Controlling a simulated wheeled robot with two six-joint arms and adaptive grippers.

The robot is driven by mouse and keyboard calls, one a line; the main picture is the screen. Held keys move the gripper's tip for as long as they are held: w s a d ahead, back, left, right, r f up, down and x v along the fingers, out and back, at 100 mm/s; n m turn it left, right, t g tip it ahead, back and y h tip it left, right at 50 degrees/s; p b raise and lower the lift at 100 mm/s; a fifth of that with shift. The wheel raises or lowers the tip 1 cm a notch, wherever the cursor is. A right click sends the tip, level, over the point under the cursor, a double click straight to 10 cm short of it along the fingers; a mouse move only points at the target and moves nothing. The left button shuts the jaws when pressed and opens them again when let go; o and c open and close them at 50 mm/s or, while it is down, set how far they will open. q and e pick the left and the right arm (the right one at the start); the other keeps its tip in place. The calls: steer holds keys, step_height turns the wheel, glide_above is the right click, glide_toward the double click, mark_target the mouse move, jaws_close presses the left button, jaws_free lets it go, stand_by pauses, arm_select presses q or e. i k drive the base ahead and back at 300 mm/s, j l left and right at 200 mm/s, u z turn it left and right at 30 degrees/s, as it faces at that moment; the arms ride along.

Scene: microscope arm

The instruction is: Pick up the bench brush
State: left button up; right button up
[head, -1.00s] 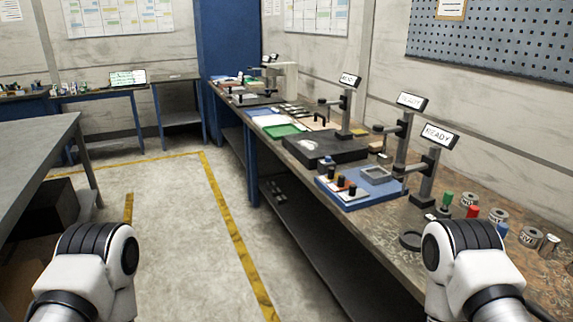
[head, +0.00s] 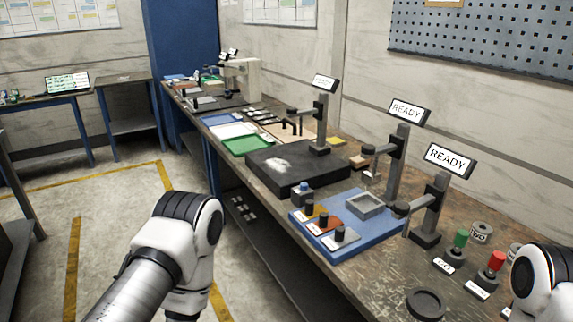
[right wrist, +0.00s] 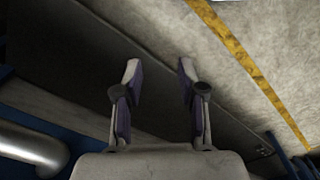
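I cannot make out a bench brush for certain in either view. The workbench (head: 385,260) runs along the wall in the head view, with many small items on it. In the right wrist view my right gripper (right wrist: 159,72) has its two fingers well apart, with nothing between them. Below it are a dark shelf surface and the concrete floor. In the head view only links of my arms show, at the lower left and the right edge. My left gripper is out of view.
The bench holds a blue board (head: 358,240) with knobbed blocks, a black slab (head: 285,178), a green tray (head: 246,145) and upright stands with READY signs (head: 407,112). A black ring (head: 426,304) lies near the front edge. Open floor (head: 110,235) lies left of the bench.

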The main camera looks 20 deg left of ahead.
mark_target(357, 163)
steer(key=i+j, duration=0.15)
steer(key=j, duration=0.25)
steer(key=i+j, duration=0.15)
steer(key=j, duration=0.25)
steer(key=i+j+z, duration=0.1)
steer(key=j, duration=0.25)
steer(key=i+j, duration=0.2)
steer(key=j, duration=0.2)
